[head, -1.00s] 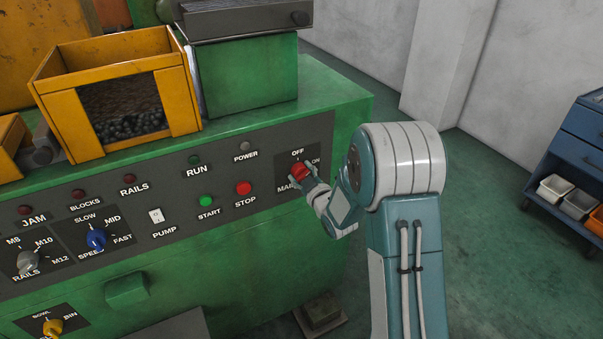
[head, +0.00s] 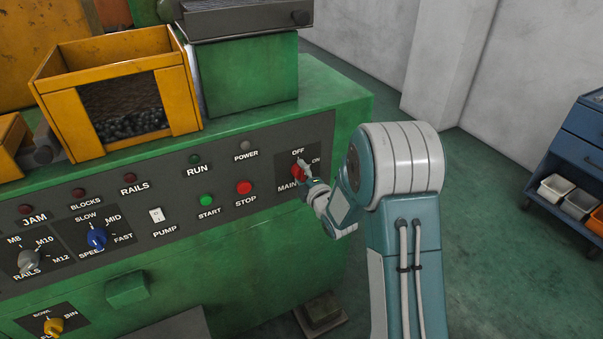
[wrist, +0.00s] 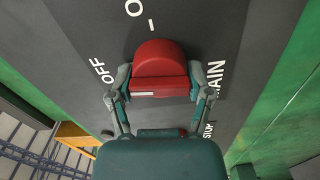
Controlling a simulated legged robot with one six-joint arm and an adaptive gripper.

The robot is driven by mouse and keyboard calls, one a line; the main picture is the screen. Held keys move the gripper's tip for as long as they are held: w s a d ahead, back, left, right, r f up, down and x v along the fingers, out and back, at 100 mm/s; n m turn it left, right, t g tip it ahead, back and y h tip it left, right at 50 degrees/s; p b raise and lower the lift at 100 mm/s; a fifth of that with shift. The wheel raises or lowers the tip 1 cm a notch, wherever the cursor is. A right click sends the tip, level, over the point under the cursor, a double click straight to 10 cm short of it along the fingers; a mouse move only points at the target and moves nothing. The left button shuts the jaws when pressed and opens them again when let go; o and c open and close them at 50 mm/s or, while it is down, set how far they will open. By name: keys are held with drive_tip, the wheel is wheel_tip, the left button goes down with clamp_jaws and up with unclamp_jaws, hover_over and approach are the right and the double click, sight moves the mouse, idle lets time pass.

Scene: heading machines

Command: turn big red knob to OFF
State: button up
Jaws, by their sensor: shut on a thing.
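The big red knob (head: 297,172) sits on the dark MAIN plate at the right end of the green machine's panel. My gripper (head: 304,174) is on it and partly hides it in the head view. In the wrist view the red knob (wrist: 158,62) stands between the two fingers of my gripper (wrist: 161,92), one on each side, shut on its grip bar. A short white mark shows on the bar. The OFF label (wrist: 103,71) is left of the knob, MAIN is to the right, and part of ON is above in the wrist view.
A red STOP button (head: 244,187) and green START button (head: 206,200) lie left of the knob. A blue speed knob (head: 96,238) is farther left. A yellow bin (head: 55,120) stands on the machine. Floor is clear to the right, before a blue cart (head: 580,150).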

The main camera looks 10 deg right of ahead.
drive_tip(key=shift+a+f+n, duration=0.1)
drive_tip(key=shift+f+n, duration=0.05)
drive_tip(key=shift+n, duration=0.55)
drive_tip(key=o, duration=1)
drive_tip(key=shift+f, duration=0.1)
drive_tip(key=shift+o, duration=0.7)
drive_tip(key=shift+a, duration=0.15)
drive_tip(key=shift+s, duration=0.1)
drive_tip(key=v, duration=1.1)
drive_tip(key=shift+s, duration=0.35)
